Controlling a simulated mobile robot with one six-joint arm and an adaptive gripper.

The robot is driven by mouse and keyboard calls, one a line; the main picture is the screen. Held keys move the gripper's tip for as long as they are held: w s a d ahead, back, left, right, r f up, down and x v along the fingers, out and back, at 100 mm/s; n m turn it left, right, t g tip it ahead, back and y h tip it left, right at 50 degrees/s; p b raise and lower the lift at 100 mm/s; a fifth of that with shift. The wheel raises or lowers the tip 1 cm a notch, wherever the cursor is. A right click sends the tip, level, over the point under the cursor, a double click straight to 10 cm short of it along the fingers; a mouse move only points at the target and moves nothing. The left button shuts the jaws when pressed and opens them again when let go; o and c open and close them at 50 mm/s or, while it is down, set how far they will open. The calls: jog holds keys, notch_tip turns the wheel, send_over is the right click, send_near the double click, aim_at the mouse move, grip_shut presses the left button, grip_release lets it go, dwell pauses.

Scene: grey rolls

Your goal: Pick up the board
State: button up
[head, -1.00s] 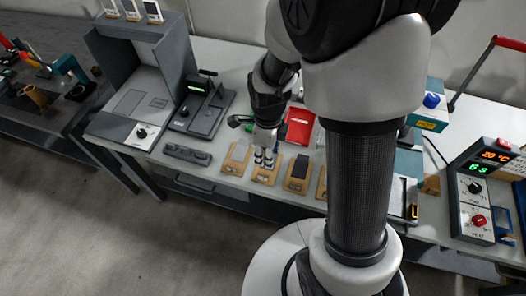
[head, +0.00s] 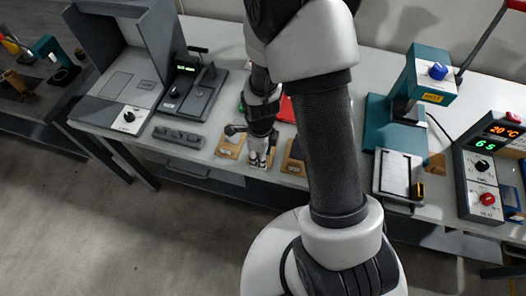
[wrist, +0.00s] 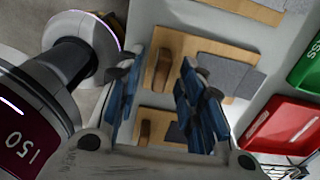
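Several light wooden boards lie in a row along the front of the white table. Each that shows well has a raised brown block and a grey pad. In the head view, one board (head: 230,147) is left of my gripper (head: 259,158) and another board (head: 293,164) is right of it. My gripper hides most of the board between them. In the wrist view, my gripper (wrist: 160,105) has its blue-grey fingers spread apart with nothing held. One board (wrist: 190,46) and a nearer board (wrist: 160,116) show between and beyond the fingers, their blocks in the gap.
A red tray (wrist: 285,125) and a green bin (wrist: 308,70) sit behind the boards. A dark grey bar (head: 179,137) lies left of the boards. A teal press (head: 432,75) and a control box with displays (head: 487,165) stand at the right.

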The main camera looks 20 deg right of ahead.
jog(key=shift+f, duration=0.5)
jog(key=shift+r, duration=0.1)
jog(key=shift+c, duration=0.4)
grip_shut()
